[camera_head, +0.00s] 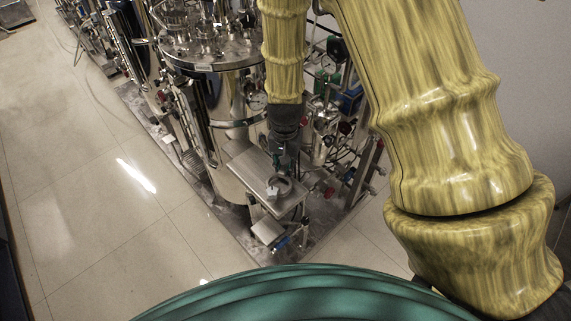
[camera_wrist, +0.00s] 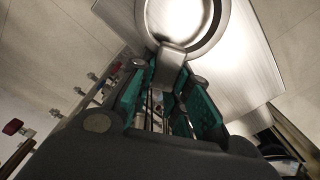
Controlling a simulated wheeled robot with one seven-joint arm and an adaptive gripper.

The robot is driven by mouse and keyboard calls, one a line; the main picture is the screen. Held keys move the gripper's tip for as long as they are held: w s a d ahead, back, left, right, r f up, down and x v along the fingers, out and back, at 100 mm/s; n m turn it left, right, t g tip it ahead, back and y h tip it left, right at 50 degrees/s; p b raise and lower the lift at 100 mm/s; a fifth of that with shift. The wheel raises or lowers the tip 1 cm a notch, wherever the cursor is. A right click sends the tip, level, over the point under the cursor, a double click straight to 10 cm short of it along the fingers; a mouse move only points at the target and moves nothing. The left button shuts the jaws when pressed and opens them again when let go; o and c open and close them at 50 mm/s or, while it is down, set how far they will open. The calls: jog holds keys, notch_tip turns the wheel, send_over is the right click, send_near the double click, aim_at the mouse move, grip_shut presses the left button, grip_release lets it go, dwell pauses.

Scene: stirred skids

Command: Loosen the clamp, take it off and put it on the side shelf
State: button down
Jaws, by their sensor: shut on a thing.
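The clamp (camera_wrist: 222,22) is a metal ring with a short block-like lug at its near side. In the wrist view it is at the top centre, partly cut off by the frame edge. My gripper (camera_wrist: 170,85) has its teal fingers shut on the lug. In the head view my gripper (camera_head: 279,163) points down over the side shelf (camera_head: 248,172), a small brushed-metal plate beside the steel vessel. The clamp (camera_head: 281,188) shows there as a small ring over the shelf's right part. I cannot tell whether it rests on the plate or hangs just above it.
A tall steel vessel (camera_head: 228,105) stands left of and behind the shelf. Pipes, valves and gauges (camera_head: 325,140) crowd the skid to the right. A small pale block (camera_head: 272,191) is near the ring. Open tiled floor (camera_head: 110,220) lies to the left.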

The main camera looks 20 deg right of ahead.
jog(key=shift+s+f, duration=0.1)
jog(key=shift+f, duration=0.2)
dwell(0.4)
jog(key=c, duration=1.3)
grip_release()
notch_tip(320, 180, up, 7)
jog(key=p, duration=0.6)
